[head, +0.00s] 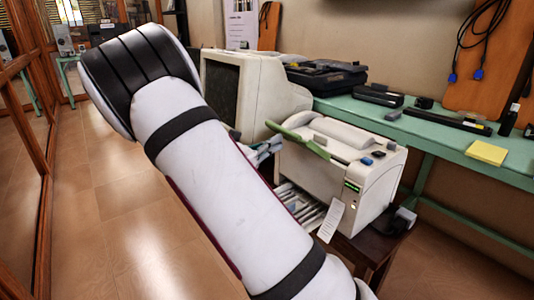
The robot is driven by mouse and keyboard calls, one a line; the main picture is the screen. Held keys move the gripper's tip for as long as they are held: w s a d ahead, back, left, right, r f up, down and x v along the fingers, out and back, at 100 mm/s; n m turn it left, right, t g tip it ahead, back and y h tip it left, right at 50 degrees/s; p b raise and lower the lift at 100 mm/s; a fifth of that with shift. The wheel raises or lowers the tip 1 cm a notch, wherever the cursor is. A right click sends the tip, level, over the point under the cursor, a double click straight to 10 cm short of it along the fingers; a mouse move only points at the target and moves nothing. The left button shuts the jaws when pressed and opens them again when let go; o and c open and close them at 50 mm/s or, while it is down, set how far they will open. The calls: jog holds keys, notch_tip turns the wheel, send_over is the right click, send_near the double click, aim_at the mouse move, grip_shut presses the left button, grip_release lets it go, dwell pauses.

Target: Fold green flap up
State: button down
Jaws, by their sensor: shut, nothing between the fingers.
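The green flap (298,139) is a thin strip on the upper left side of a cream printer-like machine (372,189). It sticks out at a slant, and I see it almost edge-on. My gripper (268,148) shows only in part, as small grey-blue pieces below and left of the flap, next to the machine. It is shut and empty. My white arm covers the middle of the view and hides the rest of the gripper. I cannot tell whether the gripper touches the flap.
A cream monitor (272,98) stands behind the gripper. A green bench (455,142) runs along the wall, with a black device (326,78) and a yellow pad (486,152). A paper slip (331,221) hangs from the machine's front. The tiled floor at left is clear.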

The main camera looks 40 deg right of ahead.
aim_at(279, 130)
jog(key=shift+d+r, duration=0.1)
jog(key=shift+r, duration=0.1)
dwell(0.3)
jog(key=shift+d+r+y+p, duration=0.2)
jog(key=shift+r+y+p, duration=0.15)
jog(key=shift+p, duration=0.6)
jog(key=shift+r+p, duration=0.15)
jog(key=shift+p, duration=0.15)
jog(key=d+r+y+p, duration=0.1)
jog(key=r+p, duration=0.1)
jog(key=p, duration=0.2)
jog(key=shift+d+r+y, duration=0.15)
jog(key=shift+d+y, duration=0.05)
jog(key=shift+y, duration=0.15)
jog(key=d+r+y+p, duration=0.3)
jog(key=p, duration=0.3)
jog(key=d+y+p, duration=0.1)
jog(key=d+r+y+p, duration=0.1)
jog(key=d+p, duration=0.1)
jog(key=shift+r, duration=0.3)
jog(key=shift+w+d+r+p, duration=0.1)
jog(key=shift+d+r+p, duration=0.05)
jog(key=shift+d+p, duration=0.3)
jog(key=shift+w+d+r+p, duration=0.1)
jog(key=shift+d+p, duration=0.25)
jog(key=shift+d, duration=0.15)
